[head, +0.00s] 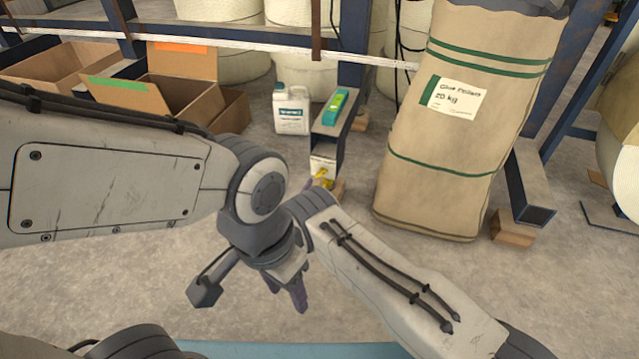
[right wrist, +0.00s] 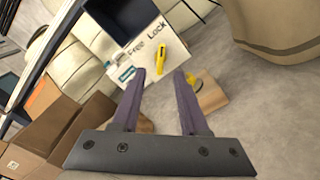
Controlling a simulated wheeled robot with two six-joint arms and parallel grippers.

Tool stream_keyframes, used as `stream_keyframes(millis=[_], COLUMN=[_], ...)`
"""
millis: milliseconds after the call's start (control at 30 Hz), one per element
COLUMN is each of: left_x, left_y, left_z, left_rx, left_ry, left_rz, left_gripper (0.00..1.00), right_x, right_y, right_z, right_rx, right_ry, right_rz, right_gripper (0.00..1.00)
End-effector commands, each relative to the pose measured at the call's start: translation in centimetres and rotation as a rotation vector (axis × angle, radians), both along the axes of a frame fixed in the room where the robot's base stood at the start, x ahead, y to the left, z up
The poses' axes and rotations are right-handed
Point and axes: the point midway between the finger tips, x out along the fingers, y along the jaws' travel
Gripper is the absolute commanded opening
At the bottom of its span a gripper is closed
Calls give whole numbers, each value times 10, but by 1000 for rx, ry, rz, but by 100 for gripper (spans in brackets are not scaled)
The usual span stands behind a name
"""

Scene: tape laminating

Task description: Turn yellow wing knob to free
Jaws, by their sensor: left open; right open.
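The yellow wing knob (right wrist: 161,61) sits on a white plate (right wrist: 135,62) marked "Free" and "Lock" on the end of a blue steel beam. In the right wrist view its upper end points roughly toward "Lock". In the head view the knob (head: 322,179) is small and partly covered by my right arm. My right gripper (right wrist: 158,74) is open and faces the plate. The knob appears between its purple fingertips, a little beyond them, and I see no contact. My left gripper (head: 287,292) is open and empty, pointing down over the floor.
A large glue pellets sack (head: 470,120) stands right of the beam. A white jug (head: 292,108) and open cardboard boxes (head: 183,82) stand to its left. A green-and-teal object (head: 336,106) lies on the beam. A wooden block (right wrist: 211,94) lies below the plate.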

Motion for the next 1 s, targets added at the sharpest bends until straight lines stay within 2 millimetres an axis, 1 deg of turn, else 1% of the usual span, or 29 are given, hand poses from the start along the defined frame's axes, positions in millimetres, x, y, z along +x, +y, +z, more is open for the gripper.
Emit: stream_keyframes(millis=[33,200,300,500,733,767,800,833,867,1000], left_x=[0,0,0,0,0,0,0,0,0,0], left_y=[0,0,0,0,0,0,0,0,0,0], left_z=[-13,-31,-39,-43,-42,-42,-42,-42,-42,-42], left_rx=[0,0,0,1,0,0,0,0,0,1], left_ry=[0,0,0,1,0,0,0,0,0,1], left_rz=[0,0,0,0,0,0,0,0,0,0], left_gripper=[50,50,50,50,50,50,50,50,50,50], right_x=[11,39,51,61,61,61,61,61,61,61], right_y=[-5,-14,-18,-20,-21,-21,-21,-21,-21,-20], right_z=[-6,-5,-4,-1,0,0,0,0,0,0], right_rx=[1,1,2,-2,-1,-1,-1,-1,-1,-1], right_ry=[-3,-3,-1,1,2,2,2,2,2,2], right_rz=[-4,-4,-4,-1,-1,-1,-1,-1,-1,-1], right_gripper=[44,44,44,44,44,36,21,9,0,0])
